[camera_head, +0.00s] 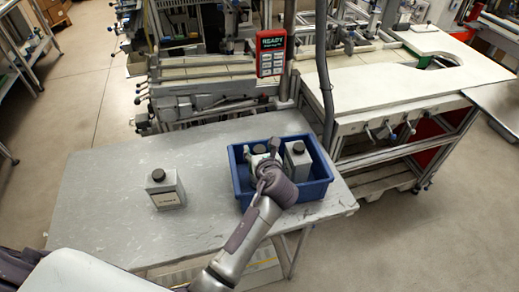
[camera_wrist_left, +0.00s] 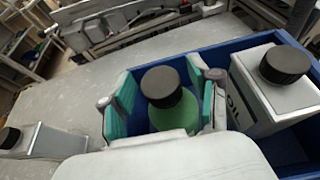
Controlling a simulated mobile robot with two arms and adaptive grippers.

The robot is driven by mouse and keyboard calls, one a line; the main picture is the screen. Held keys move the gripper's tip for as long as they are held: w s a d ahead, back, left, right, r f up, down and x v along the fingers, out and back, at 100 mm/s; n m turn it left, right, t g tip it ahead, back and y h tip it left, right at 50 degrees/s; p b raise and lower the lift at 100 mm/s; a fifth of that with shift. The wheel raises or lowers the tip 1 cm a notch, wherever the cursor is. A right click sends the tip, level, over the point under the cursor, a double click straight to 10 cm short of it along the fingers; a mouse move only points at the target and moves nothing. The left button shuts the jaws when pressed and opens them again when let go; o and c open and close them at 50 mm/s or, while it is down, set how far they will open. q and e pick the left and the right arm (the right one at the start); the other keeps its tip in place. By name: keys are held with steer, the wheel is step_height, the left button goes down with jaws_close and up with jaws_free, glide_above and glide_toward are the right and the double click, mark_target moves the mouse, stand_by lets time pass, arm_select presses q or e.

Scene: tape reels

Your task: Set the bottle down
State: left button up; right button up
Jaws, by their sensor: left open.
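A green bottle (camera_wrist_left: 174,114) with a black cap stands in the blue crate (camera_head: 316,194). In the left wrist view it is between the two teal-padded fingers of my left gripper (camera_wrist_left: 163,98), which are open on either side of it. In the head view my left gripper (camera_head: 264,160) is over the left part of the crate and hides most of this bottle. A grey square bottle (camera_head: 298,164) with a black cap stands in the crate to the right; it also shows in the left wrist view (camera_wrist_left: 268,98). My right gripper is not in view.
Another grey square bottle (camera_head: 166,191) with a black cap and label stands on the grey table (camera_head: 110,200), left of the crate. The table around it is clear. A red READY display (camera_head: 271,53) and machinery stand behind the table.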

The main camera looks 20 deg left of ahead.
arm_select(q)
steer(key=shift+s+r, duration=0.15)
steer(key=shift+r, duration=0.15)
steer(key=p+v, duration=0.9)
steer(key=v, duration=0.2)
steer(key=shift+s+d, duration=0.2)
steer(key=shift+s, duration=0.05)
